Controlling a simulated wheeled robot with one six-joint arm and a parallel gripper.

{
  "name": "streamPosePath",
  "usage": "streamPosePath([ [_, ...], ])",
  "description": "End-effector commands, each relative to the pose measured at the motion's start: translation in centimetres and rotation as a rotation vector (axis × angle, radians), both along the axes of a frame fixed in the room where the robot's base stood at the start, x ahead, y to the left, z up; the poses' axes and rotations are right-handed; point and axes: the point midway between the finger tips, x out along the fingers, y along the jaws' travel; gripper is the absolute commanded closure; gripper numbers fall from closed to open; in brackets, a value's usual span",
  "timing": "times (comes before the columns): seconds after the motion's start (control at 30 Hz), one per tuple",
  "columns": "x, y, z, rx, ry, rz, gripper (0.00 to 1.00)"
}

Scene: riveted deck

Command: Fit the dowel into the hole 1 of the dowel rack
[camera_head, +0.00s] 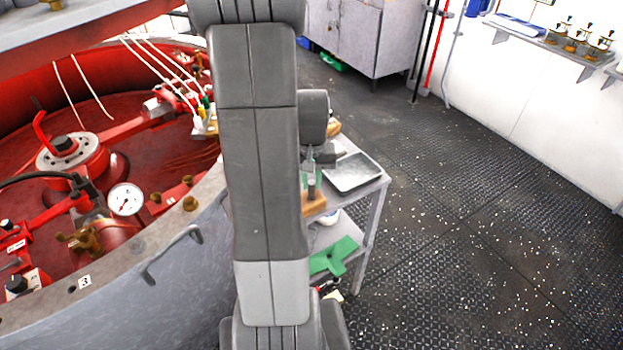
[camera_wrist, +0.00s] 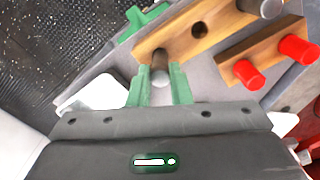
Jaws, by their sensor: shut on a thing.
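My gripper (camera_wrist: 160,84) has green fingers and is shut on a grey dowel (camera_wrist: 160,68). The dowel stands at the near left end of the wooden dowel rack (camera_wrist: 180,44) in the wrist view. I cannot tell whether it is in a hole or just above or beside the rack. One dark open hole (camera_wrist: 199,28) shows in the middle of the rack. Another grey cylinder (camera_wrist: 268,8) stands at its far end. In the head view, the dowel (camera_head: 312,188) and rack (camera_head: 315,205) show beside my arm, which hides much of the gripper.
A second wooden block with red pegs (camera_wrist: 243,72) lies close to the right of the rack in the wrist view. A metal tray (camera_head: 352,172) is on the same bench. A large red-lined vat (camera_head: 150,270) stands left.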

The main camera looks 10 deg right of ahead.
Motion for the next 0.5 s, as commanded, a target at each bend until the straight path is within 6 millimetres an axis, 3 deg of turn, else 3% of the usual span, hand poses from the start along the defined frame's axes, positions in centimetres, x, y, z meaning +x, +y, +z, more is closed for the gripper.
streamPosePath([
  [0.37,0.0,0.0,-0.85,0.0,0.0,0.0,1.0],
  [0.4,0.0,0.0,-0.76,0.0,0.0,0.0,0.76],
  [0.5,0.0,0.0,-0.74,0.0,0.0,0.0,0.57],
])
